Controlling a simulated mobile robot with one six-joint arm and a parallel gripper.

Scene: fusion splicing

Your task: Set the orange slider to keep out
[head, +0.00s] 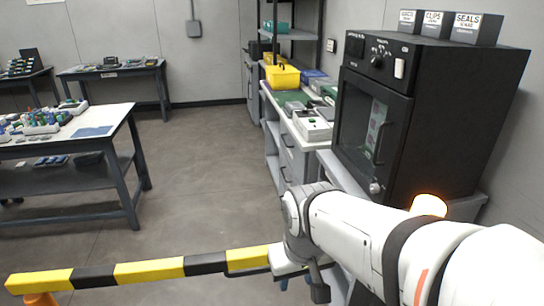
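No orange slider with a "keep out" mark can be made out in the head view. A yellow-and-black striped bar (148,271) runs across the lower left. Its left end is above an orange post or cone top (40,299), cut off by the bottom edge. Its right end goes behind or beside the end of my white arm. My gripper (318,288) points down near that end, partly cut off and hidden by the wrist. I cannot tell whether its fingers are apart or touch the bar. A glowing orange lamp (429,205) shows behind my arm.
A black oven-like cabinet (430,100) with a dial and glass door stands at right, with labelled boxes (432,24) on top. A side bench (285,110) holds a yellow bin (282,77). Cluttered tables stand at left. The middle floor (200,170) is clear.

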